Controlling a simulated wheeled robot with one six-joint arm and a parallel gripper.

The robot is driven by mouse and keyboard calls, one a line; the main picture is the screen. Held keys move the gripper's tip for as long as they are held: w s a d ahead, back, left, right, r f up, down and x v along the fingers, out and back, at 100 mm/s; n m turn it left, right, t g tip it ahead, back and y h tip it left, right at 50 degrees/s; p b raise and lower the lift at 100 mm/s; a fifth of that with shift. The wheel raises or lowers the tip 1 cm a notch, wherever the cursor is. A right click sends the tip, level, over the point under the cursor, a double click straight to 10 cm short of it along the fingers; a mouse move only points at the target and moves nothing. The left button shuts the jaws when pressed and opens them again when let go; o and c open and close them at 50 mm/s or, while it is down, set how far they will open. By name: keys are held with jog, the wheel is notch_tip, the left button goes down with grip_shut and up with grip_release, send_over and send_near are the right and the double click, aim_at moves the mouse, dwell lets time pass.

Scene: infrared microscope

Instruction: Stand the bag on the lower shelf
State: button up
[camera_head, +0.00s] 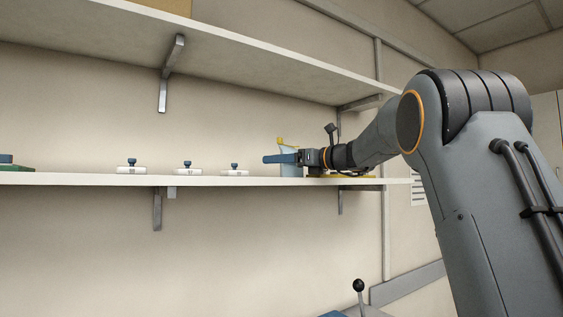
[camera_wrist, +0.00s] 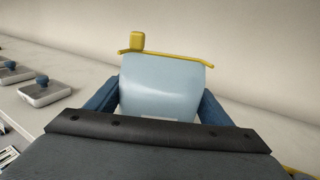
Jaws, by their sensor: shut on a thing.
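The bag (camera_wrist: 165,88) is pale blue with a yellow strip and a yellow tab along its top. In the wrist view it stands about upright between the two blue fingers of my gripper (camera_wrist: 158,103), which are shut on its sides. In the head view the bag (camera_head: 291,170) is at the lower shelf (camera_head: 230,180), near its right part, partly hidden by my gripper (camera_head: 283,158). Its bottom edge appears at shelf level, but I cannot tell whether it touches the shelf.
Several small white boxes with blue knobs (camera_head: 187,168) stand on the lower shelf to the left. A green and blue item (camera_head: 10,164) is at the far left. A yellow flat thing (camera_head: 350,177) lies under my wrist. The upper shelf (camera_head: 230,45) runs above.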

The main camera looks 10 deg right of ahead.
jog(key=shift+f, duration=0.15)
jog(key=o, duration=1.1)
jog(key=shift+r, duration=0.25)
jog(key=b+v, duration=0.3)
jog(key=v, duration=0.9)
jog(key=shift+b, duration=0.35)
jog(key=shift+a, duration=0.15)
